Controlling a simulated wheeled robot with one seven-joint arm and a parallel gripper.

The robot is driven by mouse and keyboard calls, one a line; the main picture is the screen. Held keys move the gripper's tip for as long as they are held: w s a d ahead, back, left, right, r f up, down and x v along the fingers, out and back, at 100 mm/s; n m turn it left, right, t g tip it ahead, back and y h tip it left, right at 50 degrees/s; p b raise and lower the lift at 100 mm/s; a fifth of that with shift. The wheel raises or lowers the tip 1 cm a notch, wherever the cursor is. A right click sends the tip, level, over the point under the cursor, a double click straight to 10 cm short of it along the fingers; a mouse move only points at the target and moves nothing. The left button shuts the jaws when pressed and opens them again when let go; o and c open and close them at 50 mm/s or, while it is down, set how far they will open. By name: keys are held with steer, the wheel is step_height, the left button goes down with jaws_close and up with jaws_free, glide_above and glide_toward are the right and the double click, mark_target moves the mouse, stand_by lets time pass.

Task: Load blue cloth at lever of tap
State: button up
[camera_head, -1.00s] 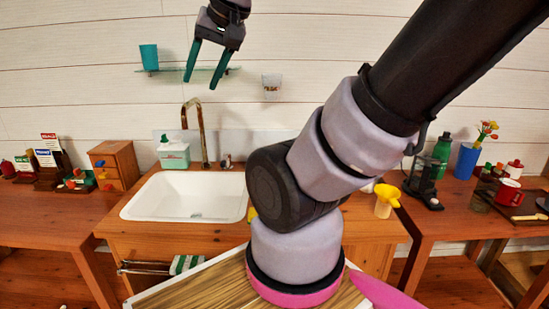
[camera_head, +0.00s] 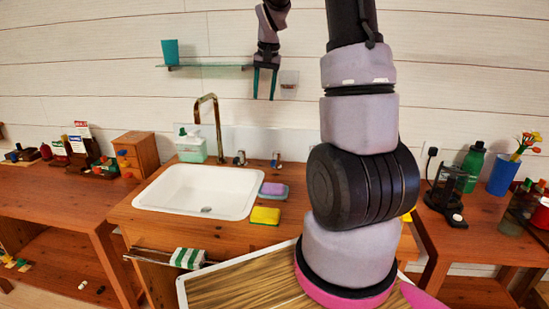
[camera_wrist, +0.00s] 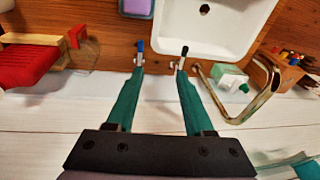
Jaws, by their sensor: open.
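My gripper (camera_head: 264,98) is open and empty. It hangs fingers down in front of the wall, above the back edge of the sink counter. In the wrist view its two teal fingers (camera_wrist: 161,72) point towards two small tap levers. One lever (camera_wrist: 140,46) has a blue end and the other (camera_wrist: 184,51) a dark end. In the head view, the levers, dark-ended (camera_head: 240,158) and blue-ended (camera_head: 276,160), stand right of the brass spout (camera_head: 216,118). I see no plain blue cloth; a green-and-white striped cloth (camera_head: 187,258) hangs on the front rail.
The white sink (camera_head: 200,190) is empty. A purple soap bar (camera_head: 272,188) on a dish and a yellow sponge (camera_head: 265,216) lie to its right. A soap dispenser (camera_head: 190,146) stands behind it.

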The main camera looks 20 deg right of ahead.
mark_target(274, 159)
steer(key=w+d+f, duration=0.2)
steer(key=w+f, duration=0.1)
steer(key=f, duration=0.6)
steer(key=w+d+f+g, duration=0.1)
steer(key=w+d+f, duration=0.1)
steer(key=f, duration=0.8)
steer(key=w+d+f+g, duration=0.1)
steer(key=w+d+f, duration=0.2)
steer(key=f, duration=0.7)
steer(key=shift+w+d+m, duration=0.25)
steer(key=shift+w+m, duration=0.05)
steer(key=shift+m, duration=0.1)
jaws_close()
